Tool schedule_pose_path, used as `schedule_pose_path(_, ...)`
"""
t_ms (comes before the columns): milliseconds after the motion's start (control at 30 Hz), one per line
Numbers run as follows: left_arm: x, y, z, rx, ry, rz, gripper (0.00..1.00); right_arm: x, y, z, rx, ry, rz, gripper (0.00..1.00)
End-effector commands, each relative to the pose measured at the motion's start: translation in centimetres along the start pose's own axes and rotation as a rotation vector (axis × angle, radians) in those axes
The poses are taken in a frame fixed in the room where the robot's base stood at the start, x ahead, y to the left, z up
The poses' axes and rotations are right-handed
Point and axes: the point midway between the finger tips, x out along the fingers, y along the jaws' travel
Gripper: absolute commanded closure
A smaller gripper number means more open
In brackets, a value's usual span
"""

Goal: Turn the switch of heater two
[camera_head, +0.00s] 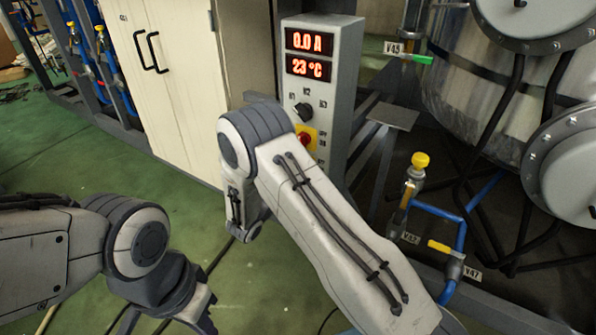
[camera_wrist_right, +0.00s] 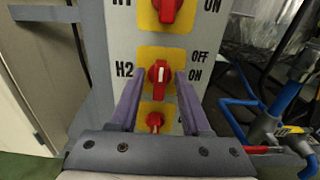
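Heater two's switch, marked H2, is a red knob (camera_wrist_right: 159,76) on a yellow plate, with OFF at its upper right and ON below that. Its white mark points about straight up. My right gripper (camera_wrist_right: 160,74) is open, one purple finger on each side of this knob, with gaps showing in the wrist view. Whether the fingertips reach the knob's depth is unclear. In the head view, my right arm covers the lower control box (camera_head: 340,80) and hides this switch and the right gripper. My left gripper (camera_head: 198,310) is low at the left, its fingers unclear.
The H1 switch (camera_wrist_right: 167,10) is above H2, and another red switch (camera_wrist_right: 155,121) is below. The displays (camera_head: 309,54) read 0.0 A and 23 °C. Blue pipes (camera_head: 440,211) with yellow-handled valves and a steel vessel (camera_head: 475,95) stand right. A cream cabinet (camera_head: 165,80) stands left.

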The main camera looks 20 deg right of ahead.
Motion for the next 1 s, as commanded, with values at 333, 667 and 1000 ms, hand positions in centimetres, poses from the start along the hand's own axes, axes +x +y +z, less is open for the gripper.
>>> schedule_pose_path(333, 0.0, 0.0, 0.0, 0.0, 0.0, 0.0, 1.0, -0.1, 0.0, 0.0, 0.003, 0.0, 0.0, 1.0)
schedule_pose_path(667, 0.4, 0.0, 0.0, 0.0, 0.0, 0.0, 1.0, -0.1, 0.0, -0.1, 0.112, 0.0, 0.001, 1.0)
schedule_pose_path(1000, 1.6, -0.1, 0.1, 0.0, 0.0, 0.0, 1.0, -0.1, -0.2, -0.3, 0.404, 0.0, 0.001, 1.0)
